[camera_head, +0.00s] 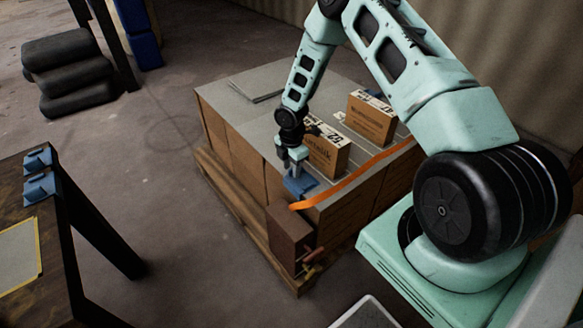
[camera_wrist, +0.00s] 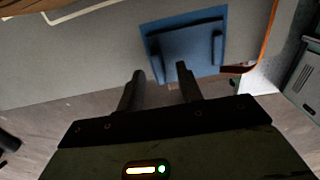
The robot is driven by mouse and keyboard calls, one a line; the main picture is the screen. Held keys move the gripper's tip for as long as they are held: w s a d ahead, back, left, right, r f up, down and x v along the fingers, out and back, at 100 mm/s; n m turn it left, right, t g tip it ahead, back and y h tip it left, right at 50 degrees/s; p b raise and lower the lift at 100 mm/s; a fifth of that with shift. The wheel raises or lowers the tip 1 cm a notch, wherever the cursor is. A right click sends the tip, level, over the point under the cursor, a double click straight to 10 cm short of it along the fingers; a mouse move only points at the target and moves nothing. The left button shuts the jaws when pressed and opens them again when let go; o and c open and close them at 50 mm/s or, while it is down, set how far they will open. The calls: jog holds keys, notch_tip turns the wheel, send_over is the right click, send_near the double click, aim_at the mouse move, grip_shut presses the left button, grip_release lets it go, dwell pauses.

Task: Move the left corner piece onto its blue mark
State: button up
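A blue corner piece (camera_wrist: 185,45) with raised ridges lies on a flat blue mark (camera_wrist: 150,30) in the wrist view. In the head view this blue patch (camera_head: 300,186) is at the near corner of the grey load top, just below my gripper (camera_head: 290,163). In the wrist view my gripper (camera_wrist: 160,82) has its two fingers apart with nothing between them. The fingertips look short of the piece; I cannot tell whether they touch it. Two more blue corner pieces (camera_head: 38,159) (camera_head: 39,188) sit on the dark table at the left.
The boxed load (camera_head: 230,140) stands on a wooden pallet (camera_head: 240,225). Two cartons (camera_head: 325,152) (camera_head: 371,117) stand on top behind my gripper. An orange strap (camera_head: 350,180) runs beside the blue patch. A brown box (camera_head: 287,238) is at the near corner. Floor between table and pallet is clear.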

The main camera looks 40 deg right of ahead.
notch_tip(320, 180, up, 16)
jog(key=p, duration=0.2)
jog(key=s+a+r+m+p, duration=0.2)
jog(key=s+a+r, duration=0.1)
jog(key=a+r, duration=0.55)
jog(key=s+a+r+m+p, duration=0.3)
jog(key=s+a+r+p, duration=0.1)
jog(key=s+a+r, duration=0.6)
jog(key=s+a+r+m+p, duration=0.2)
jog(key=s+a+r+m, duration=0.1)
jog(key=s, duration=0.6)
jog(key=s+a+r+m+p, duration=0.1)
jog(key=s+a+r+m, duration=0.1)
jog(key=s+a+r, duration=0.2)
jog(key=s+r, duration=0.3)
jog(key=s, duration=0.1)
jog(key=shift+s+a+m+y+p, duration=0.3)
jog(key=shift+s+a+m+p, duration=0.05)
jog(key=shift+s+m, duration=0.05)
